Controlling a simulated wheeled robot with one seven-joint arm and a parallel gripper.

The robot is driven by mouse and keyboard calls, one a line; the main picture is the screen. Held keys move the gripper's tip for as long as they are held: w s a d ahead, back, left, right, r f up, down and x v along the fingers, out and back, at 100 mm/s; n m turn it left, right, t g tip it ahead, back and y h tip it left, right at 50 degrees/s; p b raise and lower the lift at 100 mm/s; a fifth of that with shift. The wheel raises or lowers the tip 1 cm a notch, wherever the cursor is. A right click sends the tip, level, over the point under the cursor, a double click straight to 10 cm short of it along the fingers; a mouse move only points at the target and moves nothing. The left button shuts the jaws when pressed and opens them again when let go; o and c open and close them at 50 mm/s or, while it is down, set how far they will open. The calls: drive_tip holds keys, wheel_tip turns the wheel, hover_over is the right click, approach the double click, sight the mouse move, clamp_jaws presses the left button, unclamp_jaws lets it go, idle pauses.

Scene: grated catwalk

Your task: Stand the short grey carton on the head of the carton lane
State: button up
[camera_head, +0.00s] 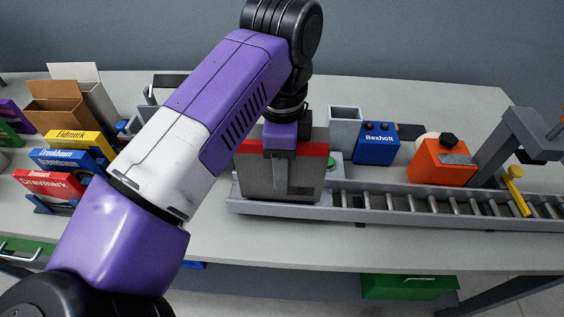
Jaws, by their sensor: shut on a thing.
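The short grey carton (308,182), with a red band along its top, is upright at the left end of the carton lane. My gripper (280,172) reaches down from above and is shut on the carton, with one grey finger lying over its near face. The carton lane (400,216) is a grey roller track with low side rails, running from the carton to the right edge. The carton's lower edge is at the lane's near rail. I cannot tell whether its base rests on the lane or hangs just above it.
A grey open bin (345,127), a blue Bexholt box (377,146) and an orange box (442,163) stand behind the lane. A yellow lever (516,190) and a grey arch (525,135) are at the right. Several coloured cartons (65,160) stand at the left.

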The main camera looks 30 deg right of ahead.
drive_tip(key=shift+f+b, duration=1.1)
drive_tip(key=shift+f, duration=0.1)
drive_tip(key=o, duration=1.9)
drive_tip(key=shift+r, duration=0.1)
drive_tip(key=shift+r+p, duration=2.1)
drive_tip(key=shift+r, duration=1.9)
